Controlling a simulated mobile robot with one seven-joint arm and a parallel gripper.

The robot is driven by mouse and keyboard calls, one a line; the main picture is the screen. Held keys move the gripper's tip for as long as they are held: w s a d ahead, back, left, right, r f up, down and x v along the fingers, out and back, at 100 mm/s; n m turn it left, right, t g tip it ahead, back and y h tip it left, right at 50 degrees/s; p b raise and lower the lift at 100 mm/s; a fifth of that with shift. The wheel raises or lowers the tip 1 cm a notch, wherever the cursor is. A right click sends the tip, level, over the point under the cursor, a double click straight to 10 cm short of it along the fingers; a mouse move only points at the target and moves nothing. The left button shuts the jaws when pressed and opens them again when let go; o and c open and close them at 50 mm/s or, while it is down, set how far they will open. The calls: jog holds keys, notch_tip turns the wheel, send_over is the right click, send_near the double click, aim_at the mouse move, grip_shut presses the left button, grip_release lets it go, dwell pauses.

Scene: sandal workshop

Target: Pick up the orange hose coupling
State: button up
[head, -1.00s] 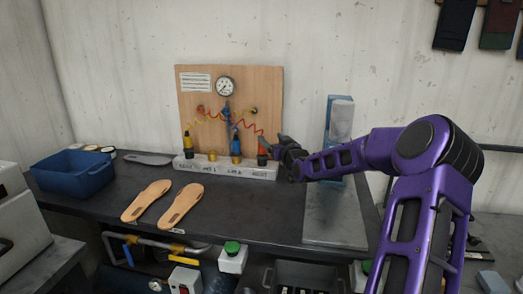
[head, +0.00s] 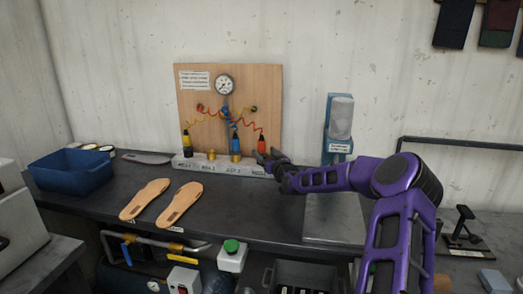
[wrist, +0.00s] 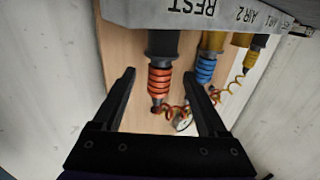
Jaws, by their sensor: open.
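The orange hose coupling (head: 262,145) stands upright at the right end of the white block, with a red coiled hose rising from it to the board. In the wrist view, where the scene appears upside down, the ribbed orange coupling (wrist: 160,82) has its dark base on the block by the word REST. My gripper (head: 268,160) is open, right by the coupling in the head view. In the wrist view the coupling shows between the two fingers of my gripper (wrist: 159,75), with space on both sides. I cannot tell whether it is within their reach.
A blue coupling (head: 235,144) and a yellow one (head: 186,144) stand on the same white block (head: 205,165). Behind is a wooden board (head: 190,98) with a gauge. Sandal soles (head: 180,203) and a blue bin (head: 70,175) lie left. A blue-grey dispenser (head: 337,145) stands right.

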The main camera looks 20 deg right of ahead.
jog(key=shift+w, duration=1.05)
grip_shut()
